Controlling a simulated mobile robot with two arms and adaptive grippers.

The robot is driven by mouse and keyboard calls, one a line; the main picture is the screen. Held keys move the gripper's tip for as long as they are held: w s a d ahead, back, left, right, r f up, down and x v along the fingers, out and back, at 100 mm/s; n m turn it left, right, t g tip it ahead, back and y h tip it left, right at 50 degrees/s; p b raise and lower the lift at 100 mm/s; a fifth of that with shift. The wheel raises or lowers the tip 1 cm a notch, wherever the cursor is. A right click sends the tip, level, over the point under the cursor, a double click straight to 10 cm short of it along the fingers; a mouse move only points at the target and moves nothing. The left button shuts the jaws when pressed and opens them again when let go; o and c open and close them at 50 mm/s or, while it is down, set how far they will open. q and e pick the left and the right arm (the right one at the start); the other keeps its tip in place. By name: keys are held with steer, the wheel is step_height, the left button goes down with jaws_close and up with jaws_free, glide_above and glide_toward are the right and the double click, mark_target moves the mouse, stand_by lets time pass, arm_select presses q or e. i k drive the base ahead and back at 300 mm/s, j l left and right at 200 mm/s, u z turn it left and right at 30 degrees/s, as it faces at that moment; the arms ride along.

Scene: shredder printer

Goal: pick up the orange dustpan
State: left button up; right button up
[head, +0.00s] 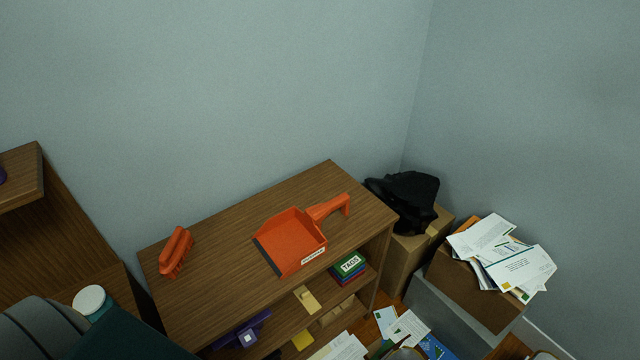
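The orange dustpan (292,240) lies on top of a wooden shelf unit (215,238). Its wide open pan faces left toward the front, and its handle points to the upper right. A small white label is on its near side. Neither of my grippers shows in the head view, and nothing touches the dustpan.
An orange brush (176,252) lies on the left of the shelf top. Lower shelves hold boxes and a purple object (240,334). A black bag (405,198) sits on a cardboard box (407,255) at right. Papers (510,262) overflow another box. The wall stands close behind.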

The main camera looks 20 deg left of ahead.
mark_target(289, 240)
steer(key=u, duration=0.9)
